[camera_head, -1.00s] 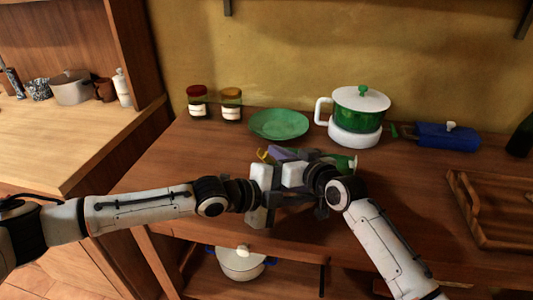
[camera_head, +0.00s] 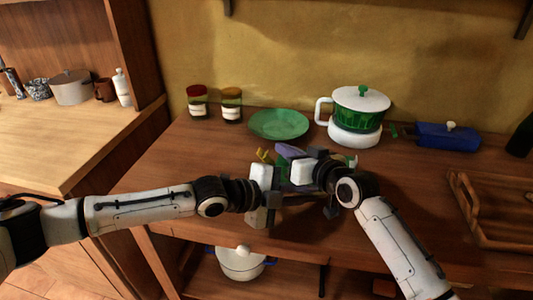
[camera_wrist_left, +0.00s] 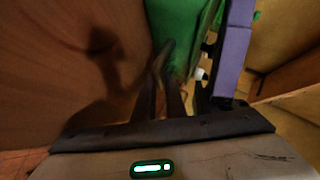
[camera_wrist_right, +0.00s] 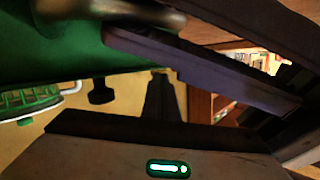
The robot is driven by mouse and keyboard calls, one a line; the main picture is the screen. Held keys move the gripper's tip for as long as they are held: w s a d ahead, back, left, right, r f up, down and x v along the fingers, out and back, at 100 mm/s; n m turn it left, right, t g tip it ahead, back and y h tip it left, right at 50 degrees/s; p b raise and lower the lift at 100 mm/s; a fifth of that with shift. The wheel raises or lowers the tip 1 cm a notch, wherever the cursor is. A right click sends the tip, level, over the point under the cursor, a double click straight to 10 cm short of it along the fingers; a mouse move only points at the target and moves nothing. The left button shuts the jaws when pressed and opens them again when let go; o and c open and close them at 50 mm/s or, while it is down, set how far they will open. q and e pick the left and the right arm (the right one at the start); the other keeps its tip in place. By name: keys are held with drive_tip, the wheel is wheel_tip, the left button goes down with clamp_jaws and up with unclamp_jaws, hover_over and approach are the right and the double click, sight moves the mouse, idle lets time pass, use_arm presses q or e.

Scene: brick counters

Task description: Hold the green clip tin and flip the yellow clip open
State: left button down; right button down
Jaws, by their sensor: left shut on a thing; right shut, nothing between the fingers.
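The clip tin shows a green body (camera_wrist_left: 185,35) and a purple lid-like part (camera_head: 290,151); the purple part also shows in the left wrist view (camera_wrist_left: 232,50). A small yellow clip (camera_head: 264,155) sticks up at its left side in the head view. My left gripper (camera_wrist_left: 168,62) is shut on the green tin. My right gripper (camera_wrist_right: 162,90) is shut and empty, close beside the tin under a purple bar (camera_wrist_right: 205,72). Both grippers overlap in the head view and hide most of the tin. I cannot tell whether the right fingers touch it.
A green plate (camera_head: 278,124) and two jars (camera_head: 197,103) stand behind the tin. A green-and-white pot (camera_head: 358,112) stands behind right, with a blue box (camera_head: 447,137) further right. A wooden tray (camera_head: 485,225) lies at the right. The counter's front left is clear.

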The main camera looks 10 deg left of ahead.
drive_tip(key=shift+s+d+r, duration=0.1)
drive_tip(key=shift+d+r, duration=0.45)
drive_tip(key=shift+d, duration=0.25)
drive_tip(key=shift+d+r, duration=0.5)
drive_tip(key=shift+d, duration=0.3)
use_arm(q)
drive_tip(key=c, duration=1.7)
unclamp_jaws()
drive_tip(key=shift+c, duration=0.2)
drive_tip(key=shift+a+r, duration=0.1)
